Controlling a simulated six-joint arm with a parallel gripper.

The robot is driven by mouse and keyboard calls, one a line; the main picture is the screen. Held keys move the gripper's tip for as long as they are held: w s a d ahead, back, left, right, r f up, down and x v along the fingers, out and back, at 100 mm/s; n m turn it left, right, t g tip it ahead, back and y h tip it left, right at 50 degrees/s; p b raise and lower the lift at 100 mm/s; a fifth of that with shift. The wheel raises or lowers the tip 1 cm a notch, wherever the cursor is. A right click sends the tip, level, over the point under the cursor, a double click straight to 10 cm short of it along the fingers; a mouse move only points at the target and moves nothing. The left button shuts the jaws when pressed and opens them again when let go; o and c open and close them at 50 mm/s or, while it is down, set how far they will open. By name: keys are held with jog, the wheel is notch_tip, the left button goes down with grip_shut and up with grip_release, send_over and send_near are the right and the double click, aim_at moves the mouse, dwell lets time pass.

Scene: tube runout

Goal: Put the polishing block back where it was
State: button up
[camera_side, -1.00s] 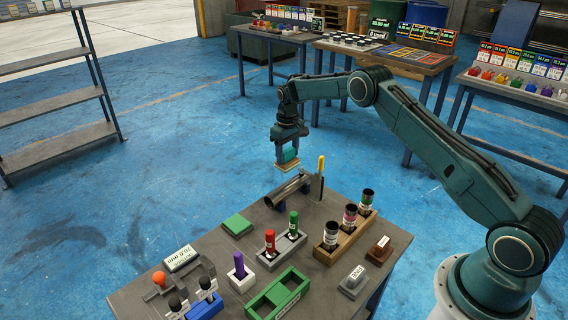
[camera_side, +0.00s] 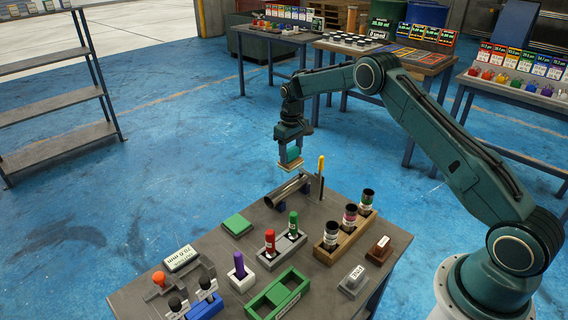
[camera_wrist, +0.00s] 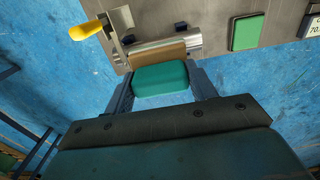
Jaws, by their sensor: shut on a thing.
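The polishing block has a teal-green top (camera_side: 293,154) and a tan underside (camera_side: 290,166). My gripper (camera_side: 290,157) is shut on it, one finger on each side, and holds it in the air above and behind the metal tube (camera_side: 288,190). In the wrist view the green part of the block (camera_wrist: 161,79) sits between the two fingers, with a tan strip (camera_wrist: 160,52) beyond it overlapping the tube (camera_wrist: 185,44). A flat green pad (camera_side: 237,225) lies bare on the table, left of the tube; it also shows in the wrist view (camera_wrist: 247,32).
A yellow-topped upright tool (camera_side: 321,166) stands at the tube's right end. The grey table (camera_side: 215,250) also carries a rack with red and green markers (camera_side: 282,250), a wooden rack of dark-capped bottles (camera_side: 345,236), a green tray (camera_side: 278,294) and stamps.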

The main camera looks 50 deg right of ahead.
jog(key=s+a+r, duration=0.2)
jog(key=s+r, duration=0.2)
jog(key=s, duration=0.6)
jog(key=shift+s+r, duration=0.15)
jog(key=shift+s, duration=0.2)
notch_tip(320, 180, down, 16)
dwell(0.4)
jog(key=shift+f, duration=2)
jog(key=shift+f, duration=0.15)
jog(key=o, duration=1.1)
